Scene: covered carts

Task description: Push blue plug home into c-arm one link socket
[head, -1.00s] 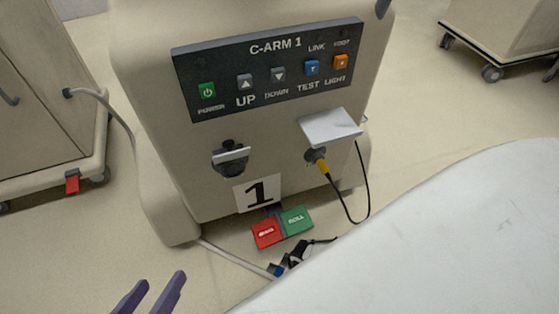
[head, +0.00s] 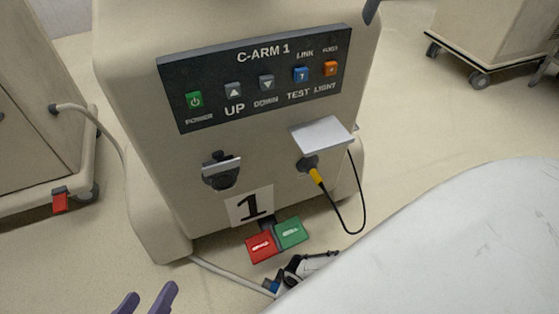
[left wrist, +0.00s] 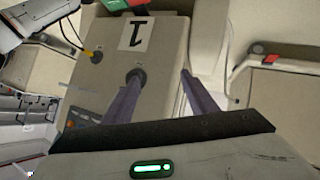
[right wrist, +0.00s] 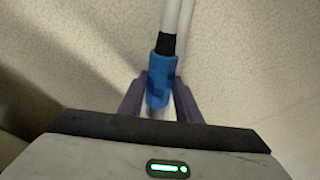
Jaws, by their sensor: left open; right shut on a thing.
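The C-arm one cart (head: 130,100) stands in front of me. Its front has a dark socket (head: 222,175) with a raised silver flap at the left. At the right, a yellow plug (head: 316,176) sits in another socket beneath a raised white cover (head: 322,135). I cannot read which is the link socket. My right gripper (right wrist: 158,95) is shut on the blue plug (right wrist: 160,80); its pale cable runs away upward in the right wrist view. In the head view the blue plug (head: 271,285) is low, below the foot pedals. My left gripper (head: 145,303) is open and empty, and its fingers (left wrist: 160,75) point toward the cart front.
Red (head: 262,247) and green (head: 290,233) pedals lie at the cart's foot. A black cable loops from the yellow plug. A white covered surface (head: 450,240) fills the lower right. Other carts stand left (head: 35,110) and back right (head: 490,40).

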